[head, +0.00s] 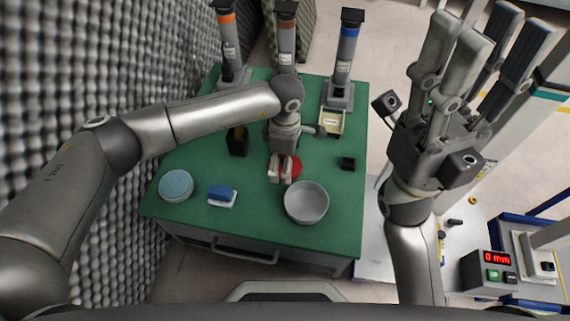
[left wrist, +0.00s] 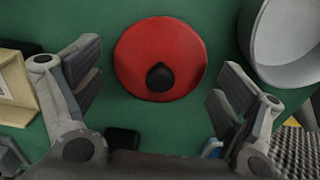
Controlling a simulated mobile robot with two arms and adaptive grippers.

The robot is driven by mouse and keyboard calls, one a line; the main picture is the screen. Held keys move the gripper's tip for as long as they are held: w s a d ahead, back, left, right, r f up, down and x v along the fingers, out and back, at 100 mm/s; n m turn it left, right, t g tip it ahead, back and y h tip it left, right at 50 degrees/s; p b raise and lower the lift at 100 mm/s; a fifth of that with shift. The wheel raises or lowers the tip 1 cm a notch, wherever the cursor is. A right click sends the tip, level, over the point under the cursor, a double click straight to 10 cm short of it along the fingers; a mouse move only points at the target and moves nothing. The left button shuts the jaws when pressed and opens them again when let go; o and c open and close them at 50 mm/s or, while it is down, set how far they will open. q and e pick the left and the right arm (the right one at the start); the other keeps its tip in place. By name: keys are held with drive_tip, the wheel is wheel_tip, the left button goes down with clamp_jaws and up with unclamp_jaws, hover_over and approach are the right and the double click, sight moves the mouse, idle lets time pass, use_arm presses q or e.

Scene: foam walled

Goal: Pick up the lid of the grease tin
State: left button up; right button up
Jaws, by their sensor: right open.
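The red lid (head: 295,166) lies on the green table, partly hidden by my left gripper in the head view. In the left wrist view the lid (left wrist: 160,58) shows whole, a red disc with a black knob. The open grey round tin (head: 306,203) stands close to the lid; part of it shows in the left wrist view (left wrist: 284,42). My left gripper (head: 279,174) points down over the table at the lid. Its fingers (left wrist: 158,92) are wide apart, with nothing between them. My right gripper (head: 488,48) is raised, open and empty, right of the table.
A round tin with a blue top (head: 175,185) and a blue brush (head: 222,194) are at the table's front left. A black holder (head: 238,141), a small black block (head: 347,163) and a tray (head: 331,122) stand farther back. Dispensers line the back edge. A foam wall (head: 100,110) borders the left.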

use_arm(q)
drive_tip(key=c, duration=1.8)
